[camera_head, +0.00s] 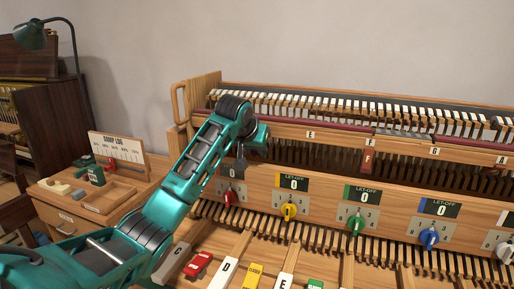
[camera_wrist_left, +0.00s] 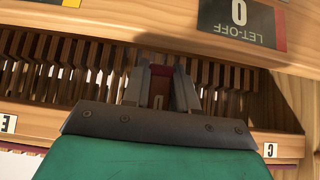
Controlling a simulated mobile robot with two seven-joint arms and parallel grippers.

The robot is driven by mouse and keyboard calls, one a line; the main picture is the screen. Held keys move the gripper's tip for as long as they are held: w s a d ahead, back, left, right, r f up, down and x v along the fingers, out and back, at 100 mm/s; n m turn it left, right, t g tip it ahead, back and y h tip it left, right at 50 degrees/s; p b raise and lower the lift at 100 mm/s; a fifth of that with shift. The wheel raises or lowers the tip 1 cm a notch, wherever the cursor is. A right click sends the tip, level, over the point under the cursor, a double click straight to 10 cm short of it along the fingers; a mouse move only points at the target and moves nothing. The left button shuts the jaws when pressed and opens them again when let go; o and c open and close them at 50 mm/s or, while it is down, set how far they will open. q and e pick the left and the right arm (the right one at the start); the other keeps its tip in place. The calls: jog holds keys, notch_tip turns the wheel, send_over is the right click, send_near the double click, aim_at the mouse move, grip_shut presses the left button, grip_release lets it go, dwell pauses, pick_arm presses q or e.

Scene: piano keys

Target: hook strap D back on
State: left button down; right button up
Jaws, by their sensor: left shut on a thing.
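My left gripper (camera_head: 258,151) reaches into the piano action above the leftmost dial, the red one. The wrist hides most of its jaws in the head view. In the left wrist view, the jaws (camera_wrist_left: 161,76) are shut on a small reddish-brown piece (camera_wrist_left: 158,96), which looks like strap D. It lies between the label C (camera_wrist_left: 270,149) and the label E (camera_wrist_left: 8,123). Its free end and any hook are too hidden to tell whether they touch. A red strap marked F (camera_head: 367,161) hangs from the rail further right. My right gripper is not in view.
The wooden let-off panel (camera_head: 325,200) with several coloured dials runs along the front. The lettered rail (camera_head: 340,133) crosses above the dark gap. Coloured blocks (camera_head: 198,265) stand on the lower front.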

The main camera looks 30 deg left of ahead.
pick_arm(q)
jog(key=shift+s+g, duration=0.15)
jog(key=shift+g, duration=0.15)
dwell(0.4)
jog(key=c, duration=1)
grip_release()
jog(key=shift+o, duration=0.2)
jog(key=v, duration=1.3)
